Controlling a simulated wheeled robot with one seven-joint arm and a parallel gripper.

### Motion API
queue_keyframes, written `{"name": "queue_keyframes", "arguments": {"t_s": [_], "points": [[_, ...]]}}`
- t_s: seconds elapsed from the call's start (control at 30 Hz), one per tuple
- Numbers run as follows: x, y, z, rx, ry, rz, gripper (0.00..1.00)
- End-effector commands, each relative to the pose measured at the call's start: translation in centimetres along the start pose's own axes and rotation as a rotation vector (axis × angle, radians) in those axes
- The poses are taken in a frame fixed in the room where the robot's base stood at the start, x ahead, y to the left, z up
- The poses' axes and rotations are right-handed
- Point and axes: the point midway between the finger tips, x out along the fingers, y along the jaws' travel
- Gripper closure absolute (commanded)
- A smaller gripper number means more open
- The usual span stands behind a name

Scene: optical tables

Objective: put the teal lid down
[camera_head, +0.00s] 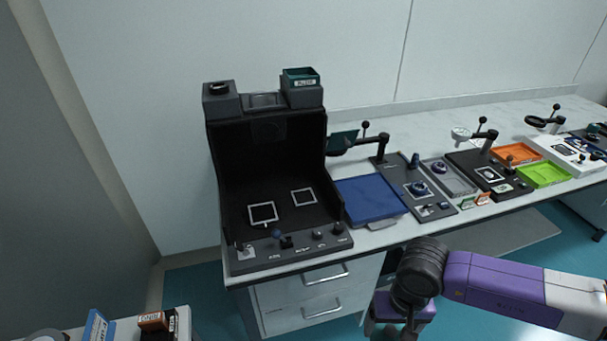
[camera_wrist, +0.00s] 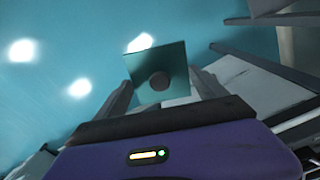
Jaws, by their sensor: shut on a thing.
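The teal lid (camera_wrist: 178,62) is a thin, square, see-through plate with a round dark knob (camera_wrist: 159,81) at its middle. It shows in the wrist view between the fingers of my gripper (camera_wrist: 160,84), which is shut on it by the knob. Teal floor lies behind the lid, so it is held up in the air. In the head view, my purple hand (camera_head: 418,307) hangs in front of the bench's drawers, low in the picture.
A black open-fronted station (camera_head: 275,215) stands at the bench's left end, with a small teal-rimmed box (camera_head: 300,78) on its top right. A blue mat or tray (camera_head: 368,199) lies beside it, bare. Magnifier stands and trays (camera_head: 545,175) crowd the bench to the right.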

Motion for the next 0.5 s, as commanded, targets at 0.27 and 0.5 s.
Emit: {"name": "queue_keyframes", "arguments": {"t_s": [0.27, 0.5], "points": [[-2.4, 0.8, -2.3, -0.043, 0.002, 0.003, 0.59], [-2.6, 0.6, -2.4, -0.057, 0.002, 0.006, 0.59]]}}
